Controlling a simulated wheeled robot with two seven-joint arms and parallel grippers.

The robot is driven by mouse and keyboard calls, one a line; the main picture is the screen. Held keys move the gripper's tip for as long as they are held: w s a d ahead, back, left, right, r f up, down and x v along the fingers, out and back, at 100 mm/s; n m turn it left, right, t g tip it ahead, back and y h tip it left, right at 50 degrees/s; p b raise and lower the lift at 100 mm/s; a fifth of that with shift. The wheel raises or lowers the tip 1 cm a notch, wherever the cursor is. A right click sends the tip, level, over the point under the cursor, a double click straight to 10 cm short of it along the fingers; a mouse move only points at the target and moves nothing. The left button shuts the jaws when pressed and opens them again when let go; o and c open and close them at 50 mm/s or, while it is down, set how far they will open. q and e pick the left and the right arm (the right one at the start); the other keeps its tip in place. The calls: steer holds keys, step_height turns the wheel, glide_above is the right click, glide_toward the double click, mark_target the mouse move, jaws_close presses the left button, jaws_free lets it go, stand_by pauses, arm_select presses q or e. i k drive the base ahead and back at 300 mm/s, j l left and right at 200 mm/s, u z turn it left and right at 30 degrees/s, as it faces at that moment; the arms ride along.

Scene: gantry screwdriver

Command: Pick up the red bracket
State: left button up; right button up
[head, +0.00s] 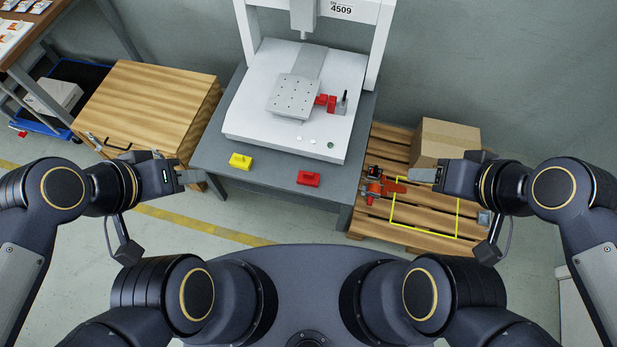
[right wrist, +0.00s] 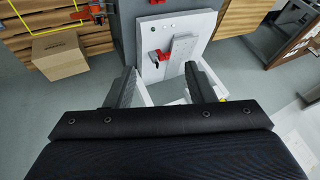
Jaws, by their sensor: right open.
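The red bracket (head: 309,178) lies on the grey table (head: 262,184) near its front edge, right of a yellow bracket (head: 240,161). In the right wrist view a red sliver (right wrist: 157,2) is cut off at the top edge; I cannot be sure it is the bracket. My right gripper (head: 422,175) is open and empty, above the pallet, well to the right of the red bracket; its two fingers (right wrist: 163,85) stand apart in the right wrist view. My left gripper (head: 188,176) is left of the table, apart from both brackets; its finger gap is not clear.
A white gantry machine (head: 250,117) stands on the table with a red part (head: 326,101) by its plate. Right of the table, a wooden pallet (head: 400,232) carries a cardboard box (head: 445,140) and an orange-red tool (head: 380,187). A wooden cabinet (head: 150,100) stands at left.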

mark_target(306, 179)
steer(key=l+u, duration=0.15)
steer(key=u, duration=1.8)
steer(key=k+l+u, duration=0.4)
steer(key=k+l, duration=0.2)
steer(key=l, duration=0.1)
